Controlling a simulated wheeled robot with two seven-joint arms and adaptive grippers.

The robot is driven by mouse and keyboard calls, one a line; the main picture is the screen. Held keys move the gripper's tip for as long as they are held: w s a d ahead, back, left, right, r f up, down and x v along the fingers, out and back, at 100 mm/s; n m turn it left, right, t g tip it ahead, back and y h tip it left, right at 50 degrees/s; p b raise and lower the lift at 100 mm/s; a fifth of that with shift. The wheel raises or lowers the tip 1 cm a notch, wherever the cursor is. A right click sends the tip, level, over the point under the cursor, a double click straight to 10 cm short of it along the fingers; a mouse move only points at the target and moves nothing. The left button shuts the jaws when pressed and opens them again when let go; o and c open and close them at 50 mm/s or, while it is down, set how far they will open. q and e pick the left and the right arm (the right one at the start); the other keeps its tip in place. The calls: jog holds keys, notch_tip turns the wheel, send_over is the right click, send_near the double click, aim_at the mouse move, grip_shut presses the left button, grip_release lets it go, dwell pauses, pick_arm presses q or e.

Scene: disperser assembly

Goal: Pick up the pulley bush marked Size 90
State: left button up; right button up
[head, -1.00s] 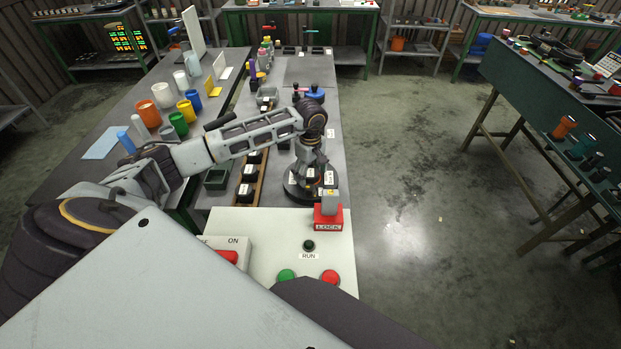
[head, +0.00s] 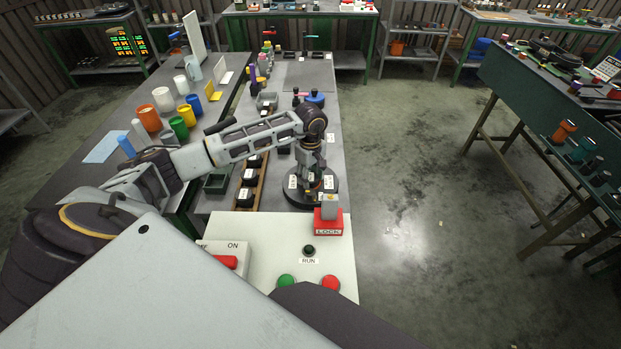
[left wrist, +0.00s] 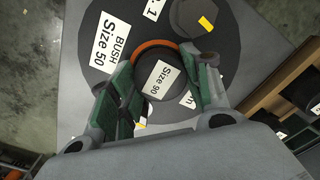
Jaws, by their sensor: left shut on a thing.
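The pulley bush marked Size 90 (left wrist: 160,82) is a dark round piece with a white label, seen from above in the left wrist view. An orange ring shows around its far side. My left gripper (left wrist: 166,84) has one finger on each side of the bush and is shut on it. In the head view my left gripper (head: 310,178) points down over the black round disc (head: 326,200), and the bush is hidden there. I cannot tell whether the bush touches the disc. My right gripper is not in view.
The disc bears other labels, one reading BUSH Size 50 (left wrist: 110,42), and a dark piece with a yellow mark (left wrist: 195,18). A wooden rack (head: 262,175) with dark labelled pieces stands left of it. A control panel (head: 262,262) with a red LOCK block (head: 328,228) is in front.

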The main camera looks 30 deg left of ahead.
aim_at(311, 177)
pick_arm(q)
jog(key=shift+w+r, duration=0.1)
jog(key=shift+r, duration=0.55)
notch_tip(311, 177, up, 7)
jog(key=shift+r+b, duration=0.1)
jog(key=shift+b, duration=0.5)
jog(key=shift+r, duration=0.75)
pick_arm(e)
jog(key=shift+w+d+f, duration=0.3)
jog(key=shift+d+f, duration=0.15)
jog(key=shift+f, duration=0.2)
pick_arm(q)
jog(key=shift+d, duration=0.1)
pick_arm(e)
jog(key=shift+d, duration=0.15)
